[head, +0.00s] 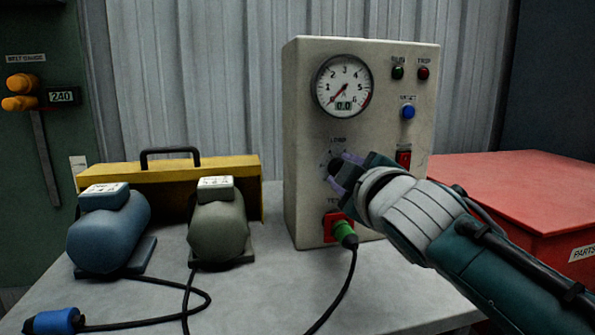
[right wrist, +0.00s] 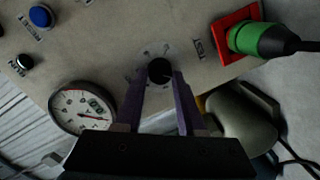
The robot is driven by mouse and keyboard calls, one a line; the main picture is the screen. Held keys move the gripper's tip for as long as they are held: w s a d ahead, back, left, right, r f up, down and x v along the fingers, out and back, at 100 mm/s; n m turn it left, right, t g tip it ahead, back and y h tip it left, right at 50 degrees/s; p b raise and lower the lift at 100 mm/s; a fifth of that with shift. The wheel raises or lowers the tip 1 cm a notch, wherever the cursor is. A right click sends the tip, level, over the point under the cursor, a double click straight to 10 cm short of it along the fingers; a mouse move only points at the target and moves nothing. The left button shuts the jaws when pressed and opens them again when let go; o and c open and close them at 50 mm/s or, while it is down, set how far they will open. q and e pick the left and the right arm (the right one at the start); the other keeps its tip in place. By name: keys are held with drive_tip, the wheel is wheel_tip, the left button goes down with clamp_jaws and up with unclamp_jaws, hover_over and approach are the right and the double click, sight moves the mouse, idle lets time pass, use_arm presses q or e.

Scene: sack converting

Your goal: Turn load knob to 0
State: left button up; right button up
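The load knob (right wrist: 160,70) is a small round black knob on the face of the grey control box (head: 300,100). My right gripper (right wrist: 160,78) is at the knob, with one purple finger on each side of it. The fingertips lie very near the knob's sides; I cannot tell whether they touch it. In the head view my right gripper (head: 340,172) covers most of the knob. The round gauge (head: 343,86) above has its needle low at the left and a display reading 0.0. My left gripper is not in view.
A green plug (head: 345,234) with a black cable sits in the red test socket (head: 331,222) below the knob. A red switch (head: 404,159) and blue button (head: 407,112) are to the right. Two motors (head: 108,232) (head: 218,228) stand left, before a yellow case (head: 165,172).

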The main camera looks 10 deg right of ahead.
drive_tip(key=o, duration=0.4)
drive_tip(key=shift+s+r+p, duration=0.15)
drive_tip(key=shift+s+p, duration=0.3)
drive_tip(key=shift+s, duration=0.15)
drive_tip(key=s, duration=0.3)
drive_tip(key=s+p, duration=0.1)
drive_tip(key=s, duration=0.2)
drive_tip(key=s+p, duration=0.1)
drive_tip(key=s, duration=0.1)
drive_tip(key=shift+s+a+r, duration=0.1)
drive_tip(key=shift+s+r, duration=0.2)
drive_tip(key=shift+s, duration=0.1)
